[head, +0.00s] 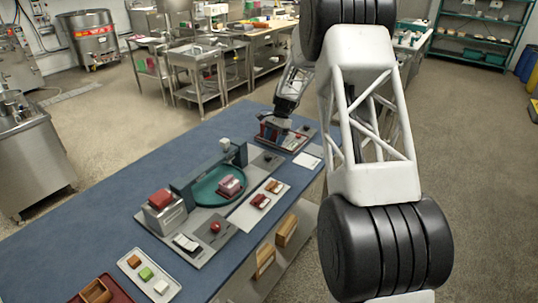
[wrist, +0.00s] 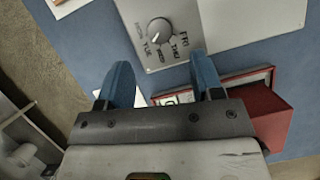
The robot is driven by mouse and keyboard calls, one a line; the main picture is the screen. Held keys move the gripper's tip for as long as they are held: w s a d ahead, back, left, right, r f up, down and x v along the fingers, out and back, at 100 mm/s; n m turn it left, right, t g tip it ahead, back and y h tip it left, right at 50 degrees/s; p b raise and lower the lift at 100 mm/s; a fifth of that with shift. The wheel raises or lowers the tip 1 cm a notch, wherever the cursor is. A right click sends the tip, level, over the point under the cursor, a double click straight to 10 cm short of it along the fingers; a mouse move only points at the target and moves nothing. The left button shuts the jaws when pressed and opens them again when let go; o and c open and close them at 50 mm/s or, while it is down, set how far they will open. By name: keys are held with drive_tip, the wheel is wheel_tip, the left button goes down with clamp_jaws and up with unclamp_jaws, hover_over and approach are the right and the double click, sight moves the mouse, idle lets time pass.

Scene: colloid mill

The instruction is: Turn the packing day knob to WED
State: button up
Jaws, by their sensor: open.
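The packing day knob (wrist: 160,31) is a round grey dial on a pale panel at the top middle of the wrist view. Day letters ring it, with FRI, THU, WED and TUE partly readable and upside down or tilted. I cannot tell for sure which day its pointer marks. My gripper (wrist: 162,66) has its two blue fingers spread apart, with nothing between them. The knob lies beyond the fingertips, between their lines, and no contact shows. In the head view my gripper (head: 284,107) is at the far end of the blue table; the knob is too small to make out there.
A red box (wrist: 272,115) with a red-framed part sits close to the right finger. On the blue table (head: 120,208) stand a teal round tray (head: 205,193), a red-topped grey unit (head: 166,212) and a white tray with small blocks (head: 128,263).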

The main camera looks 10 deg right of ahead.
sight(268, 156)
drive_tip(key=shift+x, duration=3.65)
drive_tip(key=shift+c, duration=0.2)
drive_tip(key=c, duration=0.9)
drive_tip(key=shift+o, duration=0.2)
drive_tip(key=shift+r+n, duration=0.1)
drive_tip(key=shift+n, duration=0.4)
drive_tip(key=shift+w+a+n+g+h, duration=0.1)
drive_tip(key=shift+n+g+h, duration=0.35)
drive_tip(key=shift+n, duration=1)
drive_tip(key=shift+a+n+g+h, duration=0.1)
drive_tip(key=shift+n+g+h, duration=0.3)
drive_tip(key=shift+n, duration=1.05)
drive_tip(key=shift+d, duration=0.1)
drive_tip(key=o, duration=0.9)
